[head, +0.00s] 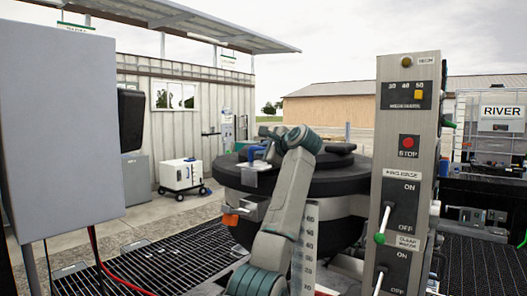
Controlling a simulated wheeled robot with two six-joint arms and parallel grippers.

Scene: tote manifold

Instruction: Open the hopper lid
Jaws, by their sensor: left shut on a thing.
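The hopper (240,223) is a dark, round tank in the middle of the head view, with scale numbers down its front. Its black, disc-shaped lid (335,178) lies flat on top, and I see no gap under it. A blue handle (256,153) stands at the lid's left part. My left gripper (266,141) is at this handle and shut on it. My own wrist and forearm hide part of the lid and the hopper's front. My right gripper is not in view.
A grey control post (407,130) with a red stop button and switches stands close on the right. A large grey box (62,120) blocks the near left. A white wheeled unit (182,175) stands behind. Dark floor grating (190,255) lies at the front left.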

